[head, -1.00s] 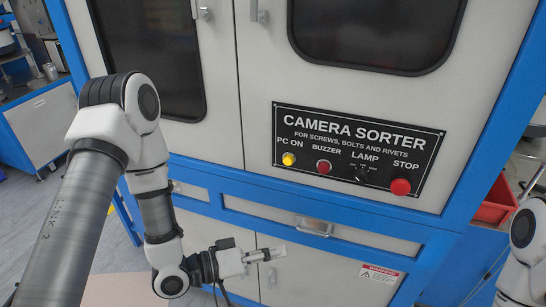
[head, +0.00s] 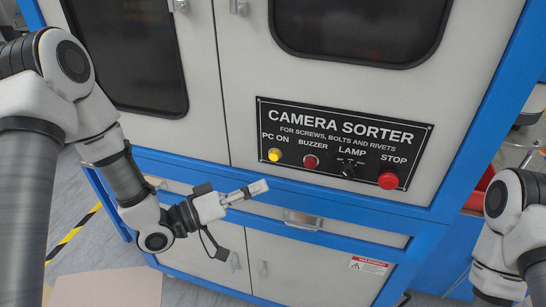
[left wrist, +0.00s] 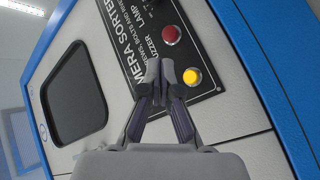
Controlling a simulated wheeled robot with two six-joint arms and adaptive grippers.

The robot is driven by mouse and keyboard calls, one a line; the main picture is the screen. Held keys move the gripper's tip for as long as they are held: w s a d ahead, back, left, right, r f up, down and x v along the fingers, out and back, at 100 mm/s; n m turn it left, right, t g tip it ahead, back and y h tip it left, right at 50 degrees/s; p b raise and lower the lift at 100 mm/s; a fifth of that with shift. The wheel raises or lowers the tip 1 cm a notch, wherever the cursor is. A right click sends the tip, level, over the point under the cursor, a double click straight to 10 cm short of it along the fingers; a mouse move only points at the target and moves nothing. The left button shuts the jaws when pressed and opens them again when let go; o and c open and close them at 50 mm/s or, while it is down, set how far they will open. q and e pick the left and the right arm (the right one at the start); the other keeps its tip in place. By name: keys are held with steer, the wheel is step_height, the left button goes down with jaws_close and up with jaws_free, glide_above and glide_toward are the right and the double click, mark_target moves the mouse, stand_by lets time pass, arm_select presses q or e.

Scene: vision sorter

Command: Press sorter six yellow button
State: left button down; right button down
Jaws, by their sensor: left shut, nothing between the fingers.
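The yellow button (head: 274,155) sits at the left end of the black camera sorter panel (head: 344,107), under the words PC ON. It also shows in the left wrist view (left wrist: 191,77), just right of my fingertips. My left gripper (head: 262,187) is shut and empty, a little below the yellow button in the head view. In the left wrist view its closed fingertips (left wrist: 160,78) appear over the panel's edge; I cannot tell whether they touch it. My right gripper is not in view; only part of my right arm shows.
Right of the yellow button are a red buzzer button (head: 311,162), a black lamp knob (head: 348,171) and a red stop button (head: 388,181). Below runs a blue cabinet frame with a drawer handle (head: 303,219). Dark windows sit above. A red bin (head: 481,190) stands at the right.

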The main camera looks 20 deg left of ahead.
mark_target(274, 156)
arm_select(q)
steer(key=w, duration=0.6)
steer(key=shift+w, duration=0.3)
steer(key=shift+d, duration=0.1)
stand_by(0.9)
steer(key=shift+w, duration=0.4)
steer(key=shift+w, duration=0.4)
stand_by(0.6)
steer(key=shift+s, duration=0.85)
steer(key=shift+s, duration=0.1)
